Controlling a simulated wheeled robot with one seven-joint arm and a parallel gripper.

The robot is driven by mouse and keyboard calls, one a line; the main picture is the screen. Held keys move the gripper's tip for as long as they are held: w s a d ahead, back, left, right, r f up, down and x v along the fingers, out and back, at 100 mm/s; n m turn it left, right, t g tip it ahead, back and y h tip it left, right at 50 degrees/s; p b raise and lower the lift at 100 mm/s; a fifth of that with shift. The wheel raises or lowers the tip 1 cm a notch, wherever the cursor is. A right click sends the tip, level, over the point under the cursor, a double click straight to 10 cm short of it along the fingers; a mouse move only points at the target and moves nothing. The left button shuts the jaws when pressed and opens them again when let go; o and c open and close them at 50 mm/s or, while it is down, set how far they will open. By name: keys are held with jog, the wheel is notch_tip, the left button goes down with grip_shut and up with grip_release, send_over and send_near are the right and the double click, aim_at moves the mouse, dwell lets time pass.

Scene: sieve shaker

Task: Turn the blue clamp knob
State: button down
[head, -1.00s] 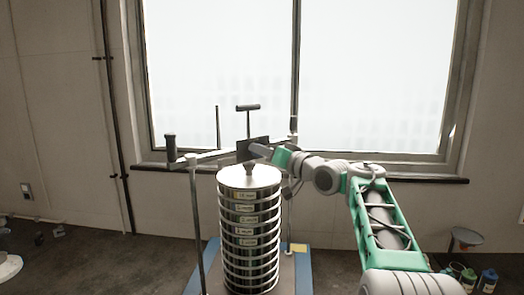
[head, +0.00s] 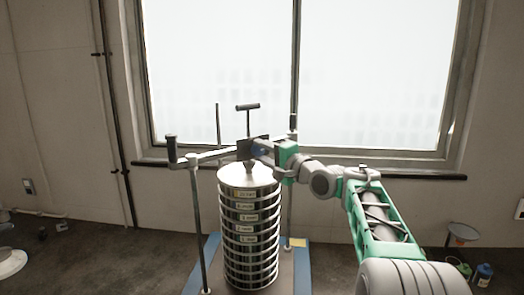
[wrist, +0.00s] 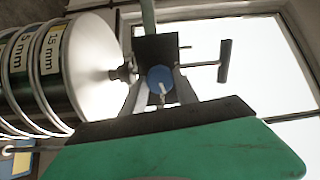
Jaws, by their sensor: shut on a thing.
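The blue clamp knob (wrist: 160,78) sits against a dark square block (wrist: 157,47) on the shaker's crossbar. In the wrist view its round face shows between my fingers. A bit of the knob also shows in the head view (head: 258,151). My gripper (wrist: 158,88) is shut on the knob, with one grey finger on each side. In the head view my gripper (head: 262,150) reaches in from the right at crossbar height, above the stack's lid. The fingers partly cover the knob there.
The tall stack of metal sieves (head: 249,222) stands below the crossbar on a blue-edged base (head: 300,262). A black T-handle (head: 248,107) rises above the block. A black upright handle (head: 171,148) is at the crossbar's left end. Upright rods flank the stack. Bottles (head: 484,275) stand at lower right.

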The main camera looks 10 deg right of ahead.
jog(key=shift+m, duration=1.7)
jog(key=c, duration=0.9)
grip_release()
jog(key=b+v, duration=0.3)
jog(key=v, duration=0.4)
jog(key=shift+s+d, duration=0.1)
jog(key=shift+s, duration=0.3)
